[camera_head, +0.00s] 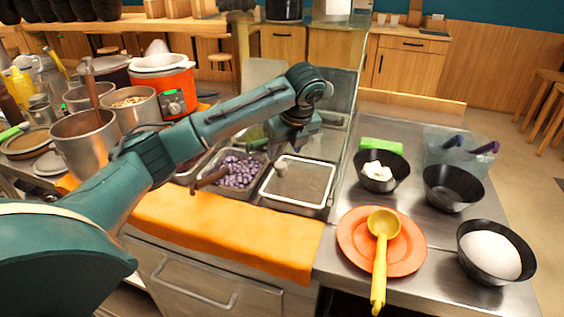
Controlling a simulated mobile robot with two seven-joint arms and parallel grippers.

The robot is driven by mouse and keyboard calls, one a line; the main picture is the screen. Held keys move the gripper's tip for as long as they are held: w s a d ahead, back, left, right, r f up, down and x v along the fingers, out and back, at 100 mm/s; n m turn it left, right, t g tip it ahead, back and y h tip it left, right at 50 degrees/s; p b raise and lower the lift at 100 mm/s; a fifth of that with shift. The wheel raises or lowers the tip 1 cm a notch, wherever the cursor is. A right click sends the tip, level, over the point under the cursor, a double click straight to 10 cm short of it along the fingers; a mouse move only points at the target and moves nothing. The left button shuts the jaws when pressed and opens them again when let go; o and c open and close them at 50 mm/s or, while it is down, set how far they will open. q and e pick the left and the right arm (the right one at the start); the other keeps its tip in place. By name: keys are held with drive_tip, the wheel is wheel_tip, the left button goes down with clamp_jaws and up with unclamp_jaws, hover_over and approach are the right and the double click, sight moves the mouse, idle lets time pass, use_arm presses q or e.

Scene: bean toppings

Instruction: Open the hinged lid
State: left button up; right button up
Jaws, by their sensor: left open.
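My left arm reaches in from the left. My left gripper (264,146) hangs above the pans, just behind and left of this lid, apart from it as far as I can tell. The gripper is open, its fingers small and partly hidden by the hand. An open pan of purple beans (240,172) with a brown handle is left of the lid. My right gripper is not in view.
An orange cloth (220,235) covers the counter front. On the right are an orange plate (409,256) with a yellow ladle (380,262), and several black bowls (453,188). A glass panel (345,90) rises behind the pans. Pots and an orange cooker (162,84) stand left.

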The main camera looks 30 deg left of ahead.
sight(280, 164)
use_arm(q)
drive_tip(key=x, duration=0.6)
drive_tip(key=shift+w, duration=0.1)
drive_tip(key=shift+c, duration=0.2)
clamp_jaws()
